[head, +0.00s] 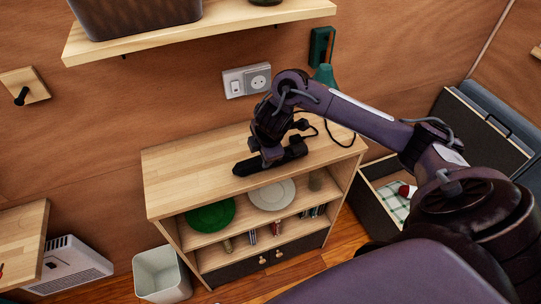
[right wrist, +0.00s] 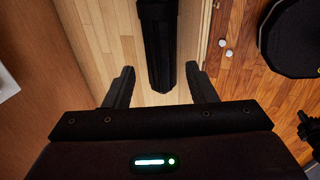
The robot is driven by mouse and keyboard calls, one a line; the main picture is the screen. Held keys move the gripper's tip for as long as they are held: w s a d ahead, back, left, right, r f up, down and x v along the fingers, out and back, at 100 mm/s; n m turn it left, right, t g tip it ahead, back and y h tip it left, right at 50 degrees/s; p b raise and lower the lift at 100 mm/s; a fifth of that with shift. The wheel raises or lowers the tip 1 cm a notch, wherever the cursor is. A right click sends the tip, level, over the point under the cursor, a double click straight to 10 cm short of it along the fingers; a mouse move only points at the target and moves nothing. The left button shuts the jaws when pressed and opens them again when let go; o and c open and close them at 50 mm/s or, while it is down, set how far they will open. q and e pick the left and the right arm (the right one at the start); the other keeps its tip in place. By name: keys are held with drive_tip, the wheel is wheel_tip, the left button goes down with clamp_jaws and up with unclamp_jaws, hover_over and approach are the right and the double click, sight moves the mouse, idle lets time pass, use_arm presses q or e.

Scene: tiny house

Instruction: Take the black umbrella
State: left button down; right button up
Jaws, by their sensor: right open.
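The black umbrella (head: 246,167) lies folded on the wooden top of the low cabinet (head: 190,172). It also shows in the right wrist view as a dark ribbed length (right wrist: 158,40) entering from the top edge. My right gripper (head: 268,155) is over the umbrella and hides part of it in the head view. In the right wrist view the two fingers (right wrist: 159,68) are apart, one on each side of the umbrella's near end, with gaps showing on both sides. My left gripper is not in view.
A wall shelf (head: 200,32) hangs above the cabinet, with a socket plate (head: 247,80) below it. A teal lamp (head: 325,75) and its cable are right of my gripper. Plates stand on the shelf inside. A white bin (head: 162,275) and an open box (head: 380,205) flank the cabinet.

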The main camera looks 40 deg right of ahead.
drive_tip(key=d+f+b, duration=0.2)
drive_tip(key=shift+w+f, duration=0.3)
drive_tip(key=shift+f, duration=0.1)
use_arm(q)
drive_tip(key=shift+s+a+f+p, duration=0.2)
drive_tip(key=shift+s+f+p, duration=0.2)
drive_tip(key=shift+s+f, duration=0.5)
use_arm(e)
drive_tip(key=shift+x, duration=2.15)
